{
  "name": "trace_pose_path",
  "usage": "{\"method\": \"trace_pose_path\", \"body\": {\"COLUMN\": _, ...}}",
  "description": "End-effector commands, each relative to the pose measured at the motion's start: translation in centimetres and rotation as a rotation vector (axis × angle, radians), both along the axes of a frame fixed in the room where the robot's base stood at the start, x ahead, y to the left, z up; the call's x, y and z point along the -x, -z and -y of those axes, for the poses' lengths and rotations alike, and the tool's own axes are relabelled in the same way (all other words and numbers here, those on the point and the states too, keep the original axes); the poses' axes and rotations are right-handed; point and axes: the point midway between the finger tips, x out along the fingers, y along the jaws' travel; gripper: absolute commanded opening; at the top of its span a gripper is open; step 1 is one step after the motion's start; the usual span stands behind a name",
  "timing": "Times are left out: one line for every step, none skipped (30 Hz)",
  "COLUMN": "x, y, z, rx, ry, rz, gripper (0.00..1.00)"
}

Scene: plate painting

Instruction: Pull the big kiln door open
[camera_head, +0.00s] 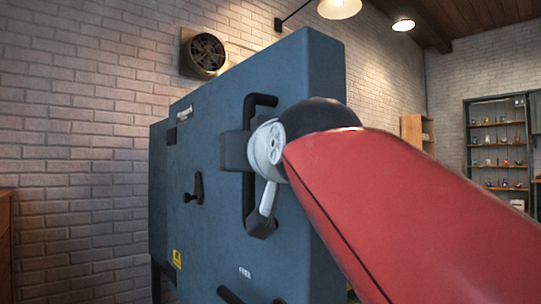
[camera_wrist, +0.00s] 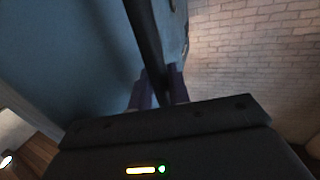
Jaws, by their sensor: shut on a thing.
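The big kiln door (camera_head: 215,190) is a tall blue-grey slab that fills the middle of the head view. It also shows as a blue surface at the left of the wrist view (camera_wrist: 60,60). Its long black bar handle (camera_head: 249,200) stands upright on the face; in the wrist view the bar (camera_wrist: 147,38) runs down between my fingers. My gripper (camera_head: 236,150) is shut around this handle, and its fingers also show in the wrist view (camera_wrist: 158,90). My red arm hides part of the door's right side. I cannot tell whether the door stands ajar.
A small black latch (camera_head: 195,188) sits on the face left of the handle. A yellow label (camera_head: 177,259) is near the bottom. A brick wall (camera_head: 80,130) with a round fan (camera_head: 206,54) stands behind. Shelves (camera_head: 497,150) with small items are far right.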

Motion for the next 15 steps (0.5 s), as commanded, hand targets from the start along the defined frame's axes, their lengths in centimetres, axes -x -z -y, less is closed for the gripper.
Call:
{"method": "trace_pose_path", "body": {"x": 0.00, "y": -0.05, "z": -0.01, "rx": 0.000, "ry": -0.001, "rz": 0.001, "gripper": 0.00}}
{"method": "trace_pose_path", "body": {"x": 0.00, "y": -0.05, "z": -0.01, "rx": 0.000, "ry": -0.001, "rz": 0.001, "gripper": 0.00}}
{"method": "trace_pose_path", "body": {"x": 0.00, "y": -0.05, "z": -0.02, "rx": 0.000, "ry": -0.001, "rz": 0.001, "gripper": 0.00}}
{"method": "trace_pose_path", "body": {"x": 0.00, "y": -0.05, "z": -0.02, "rx": 0.000, "ry": -0.001, "rz": 0.001, "gripper": 0.00}}
{"method": "trace_pose_path", "body": {"x": 0.00, "y": -0.05, "z": -0.02, "rx": 0.000, "ry": -0.002, "rz": 0.001, "gripper": 0.00}}
{"method": "trace_pose_path", "body": {"x": 0.00, "y": -0.05, "z": -0.02, "rx": 0.000, "ry": -0.002, "rz": 0.001, "gripper": 0.00}}
{"method": "trace_pose_path", "body": {"x": 0.00, "y": -0.04, "z": -0.02, "rx": 0.000, "ry": -0.002, "rz": 0.001, "gripper": 0.00}}
{"method": "trace_pose_path", "body": {"x": 0.00, "y": -0.04, "z": -0.02, "rx": 0.000, "ry": -0.002, "rz": 0.001, "gripper": 0.00}}
{"method": "trace_pose_path", "body": {"x": 0.00, "y": -0.04, "z": -0.02, "rx": 0.000, "ry": -0.002, "rz": 0.001, "gripper": 0.00}}
{"method": "trace_pose_path", "body": {"x": 0.00, "y": -0.04, "z": -0.02, "rx": 0.000, "ry": -0.002, "rz": 0.001, "gripper": 0.00}}
{"method": "trace_pose_path", "body": {"x": 0.00, "y": -0.04, "z": -0.02, "rx": 0.000, "ry": -0.002, "rz": 0.001, "gripper": 0.00}}
{"method": "trace_pose_path", "body": {"x": 0.00, "y": -0.04, "z": -0.02, "rx": 0.000, "ry": -0.001, "rz": 0.001, "gripper": 0.00}}
{"method": "trace_pose_path", "body": {"x": -0.01, "y": -0.04, "z": -0.01, "rx": 0.000, "ry": -0.001, "rz": 0.001, "gripper": 0.00}}
{"method": "trace_pose_path", "body": {"x": -0.01, "y": -0.04, "z": -0.01, "rx": 0.000, "ry": -0.001, "rz": 0.001, "gripper": 0.21}}
{"method": "trace_pose_path", "body": {"x": -0.01, "y": -0.03, "z": -0.01, "rx": 0.000, "ry": -0.001, "rz": 0.001, "gripper": 0.26}}
